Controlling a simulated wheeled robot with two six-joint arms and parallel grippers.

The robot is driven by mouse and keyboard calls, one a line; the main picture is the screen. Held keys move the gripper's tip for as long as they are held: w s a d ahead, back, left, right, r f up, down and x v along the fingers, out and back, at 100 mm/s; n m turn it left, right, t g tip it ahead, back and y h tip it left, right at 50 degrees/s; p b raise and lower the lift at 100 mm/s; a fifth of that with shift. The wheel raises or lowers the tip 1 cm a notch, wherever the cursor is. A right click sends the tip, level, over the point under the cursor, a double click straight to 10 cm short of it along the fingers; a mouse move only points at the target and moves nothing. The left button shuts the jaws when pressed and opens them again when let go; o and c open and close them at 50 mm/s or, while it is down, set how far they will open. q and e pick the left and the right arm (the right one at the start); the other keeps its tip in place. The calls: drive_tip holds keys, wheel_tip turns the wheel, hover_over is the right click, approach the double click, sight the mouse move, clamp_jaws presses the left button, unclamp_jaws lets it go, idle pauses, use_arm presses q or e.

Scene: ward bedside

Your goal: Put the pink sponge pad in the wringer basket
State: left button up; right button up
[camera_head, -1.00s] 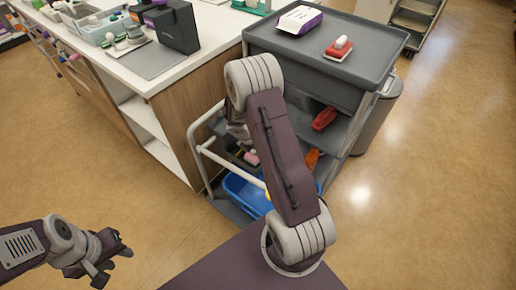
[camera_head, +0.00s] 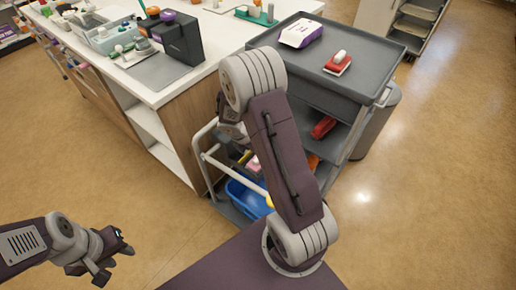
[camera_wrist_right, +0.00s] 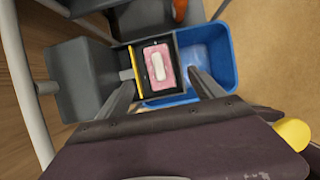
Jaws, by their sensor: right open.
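The pink sponge pad (camera_wrist_right: 150,77), with a white grip on top, lies inside the dark outline of the wringer basket (camera_wrist_right: 141,94) in the right wrist view. A pink patch of the pad also shows in the head view (camera_head: 253,165), behind my right arm. My right gripper (camera_wrist_right: 164,93) is open, its two fingers apart on either side of the pad's near end and nothing between them. In the head view my right forearm hides most of the basket. My left gripper (camera_head: 116,262) is open and empty over the floor at lower left.
A blue bucket (camera_wrist_right: 219,62) adjoins the basket. The grey cart (camera_head: 330,85) carries a white-purple pack (camera_head: 300,30) and a red brush (camera_head: 338,64) on top. A white rail (camera_head: 205,165) stands beside the right arm. The counter (camera_head: 180,88) is behind left; floor at left is clear.

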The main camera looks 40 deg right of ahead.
drive_tip(key=s+a+r+m+y, duration=0.2)
drive_tip(key=s+a+r+m, duration=0.2)
drive_tip(key=m, duration=0.6)
drive_tip(key=s+a+r+m+y, duration=0.2)
drive_tip(key=s+a+r+m, duration=0.3)
drive_tip(key=s+a+m, duration=0.3)
drive_tip(key=a+m, duration=0.2)
drive_tip(key=m, duration=0.1)
drive_tip(key=shift+s+m+p, duration=0.15)
drive_tip(key=shift+m+p, duration=0.15)
drive_tip(key=shift+p, duration=0.05)
wheel_tip(320, 180, up, 16)
drive_tip(key=p, duration=1.5)
drive_tip(key=shift+f+p, duration=0.15)
drive_tip(key=shift+p, duration=0.2)
